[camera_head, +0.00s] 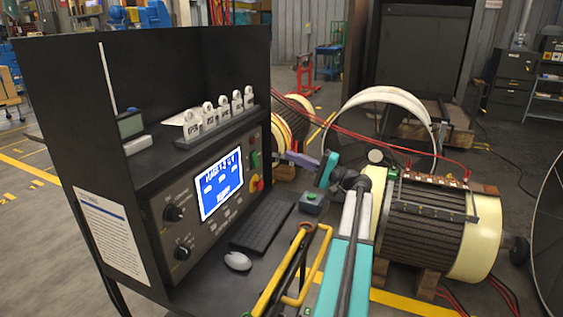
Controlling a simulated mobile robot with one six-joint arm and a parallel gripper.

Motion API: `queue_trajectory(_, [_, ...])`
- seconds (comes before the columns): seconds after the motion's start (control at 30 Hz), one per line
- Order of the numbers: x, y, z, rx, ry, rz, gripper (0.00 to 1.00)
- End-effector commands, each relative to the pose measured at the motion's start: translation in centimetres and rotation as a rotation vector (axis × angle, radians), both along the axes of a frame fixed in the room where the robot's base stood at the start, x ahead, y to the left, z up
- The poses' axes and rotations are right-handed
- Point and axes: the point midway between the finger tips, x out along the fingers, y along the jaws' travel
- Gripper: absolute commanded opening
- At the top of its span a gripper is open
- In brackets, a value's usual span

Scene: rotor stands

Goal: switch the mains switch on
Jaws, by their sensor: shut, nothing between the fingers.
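The dark control console has a sloping front panel (222,232) with a lit blue screen (220,183). Two black rotary knobs sit left of the screen, an upper knob (174,213) and a lower knob (182,252). At the panel's right end are a green control (255,160) and a red button (257,184) below it. The labels are too small to read, so I cannot tell which control is the mains switch. My gripper (277,154) is shut and empty. It points left, just right of the green control and seemingly apart from it.
A large ribbed motor (425,222) stands at right, with red cables above.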

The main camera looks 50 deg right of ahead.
Motion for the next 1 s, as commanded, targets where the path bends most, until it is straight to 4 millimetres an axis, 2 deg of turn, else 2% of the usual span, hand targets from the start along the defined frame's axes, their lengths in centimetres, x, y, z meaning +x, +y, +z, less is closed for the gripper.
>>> queue_trajectory(0.1, [-1.4, -0.4, 0.2, -0.001, 0.0, -0.001, 0.0])
queue_trajectory(0.3, [-2.5, -0.7, 0.6, 0.001, 0.0, 0.001, 0.0])
queue_trajectory(1.0, [-2.5, -0.7, 0.6, 0.001, 0.0, 0.002, 0.0])
